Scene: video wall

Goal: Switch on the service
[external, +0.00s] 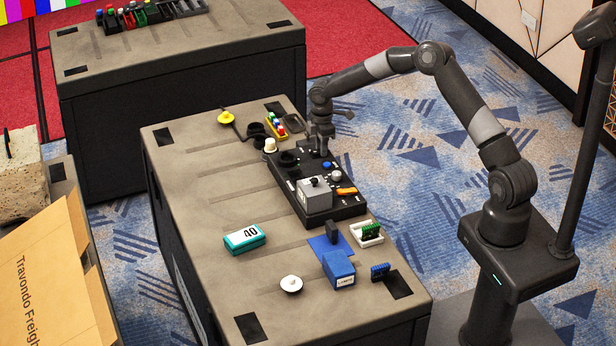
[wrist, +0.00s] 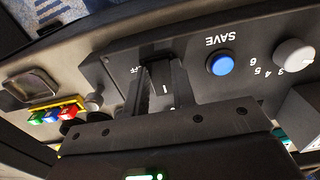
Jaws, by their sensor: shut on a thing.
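A black control panel (external: 350,208) lies on the near grey table. In the wrist view its face (wrist: 225,100) shows a blue SAVE button (wrist: 220,63) and a grey knob (wrist: 293,55) with numbers beside it. A dark switch (wrist: 165,88) with a white line mark sits near a partly hidden label ending in "FF". My gripper (external: 322,150) points down at the panel's far end. In the wrist view my gripper (wrist: 164,92) is shut on the dark switch. The fingers hide much of the switch, so I cannot tell its position clearly.
A grey box (external: 315,194) and an orange piece (external: 346,191) are on the panel. A yellow tray (external: 276,127) with coloured pieces stands behind it. A teal "40" box (external: 244,238), a blue box (external: 339,270) and a white tray (external: 366,234) are nearer. The table's left side is mostly clear.

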